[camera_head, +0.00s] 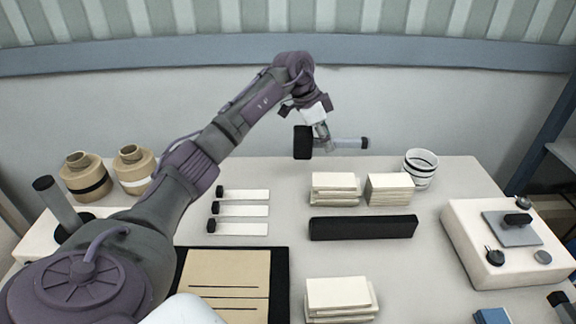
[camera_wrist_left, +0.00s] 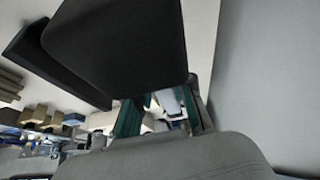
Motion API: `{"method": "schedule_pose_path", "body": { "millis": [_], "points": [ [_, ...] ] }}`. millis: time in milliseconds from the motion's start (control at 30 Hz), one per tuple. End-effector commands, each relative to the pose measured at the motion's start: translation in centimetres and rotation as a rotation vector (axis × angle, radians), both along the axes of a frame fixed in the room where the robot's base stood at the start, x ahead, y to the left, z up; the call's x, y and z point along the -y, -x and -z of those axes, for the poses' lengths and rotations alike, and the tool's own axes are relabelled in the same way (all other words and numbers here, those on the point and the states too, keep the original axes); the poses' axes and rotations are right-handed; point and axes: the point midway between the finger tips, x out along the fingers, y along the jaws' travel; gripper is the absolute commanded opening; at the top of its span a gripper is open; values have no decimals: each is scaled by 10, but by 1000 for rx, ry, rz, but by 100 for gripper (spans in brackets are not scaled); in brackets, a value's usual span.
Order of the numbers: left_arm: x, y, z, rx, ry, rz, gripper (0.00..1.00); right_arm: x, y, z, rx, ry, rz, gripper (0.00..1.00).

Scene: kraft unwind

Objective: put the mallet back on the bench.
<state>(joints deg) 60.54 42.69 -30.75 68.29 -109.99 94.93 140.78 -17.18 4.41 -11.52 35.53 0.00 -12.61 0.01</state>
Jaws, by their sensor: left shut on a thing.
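The mallet (camera_head: 303,142) has a black block head and a grey handle with a dark end. It is held with the handle roughly level, pointing right, near the back edge of the bench (camera_head: 290,178). My left gripper (camera_head: 322,138) is shut on the mallet, close to its head. In the left wrist view the dark mallet head (camera_wrist_left: 120,45) fills the upper middle and hides part of the fingers. The mallet appears raised above the bench. My right gripper is not in view.
Stacks of pale cards (camera_head: 335,187), a long black block (camera_head: 363,228) and a striped cup (camera_head: 420,168) stand below and right of the mallet. White strips (camera_head: 240,211) lie to the left. A pale box with knobs (camera_head: 500,262) is at right. Some bare bench lies between them.

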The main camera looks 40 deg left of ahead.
Motion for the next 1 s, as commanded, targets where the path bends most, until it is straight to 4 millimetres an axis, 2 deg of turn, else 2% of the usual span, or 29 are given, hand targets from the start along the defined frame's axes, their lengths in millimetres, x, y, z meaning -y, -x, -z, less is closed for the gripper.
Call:
{"method": "schedule_pose_path", "body": {
  "millis": [33,200,400,633,867,1000],
  "points": [
    [-13,7,6,-3,-2,-4,0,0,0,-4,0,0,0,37],
    [-45,23,27,-3,0,-3,0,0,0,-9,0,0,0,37],
    [-69,35,44,0,0,1,0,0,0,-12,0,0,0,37],
    [-73,38,55,0,1,3,0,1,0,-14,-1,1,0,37],
    [-73,38,85,-1,2,3,0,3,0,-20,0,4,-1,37],
    [-74,37,88,3,0,3,0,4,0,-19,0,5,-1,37]
  ]
}}
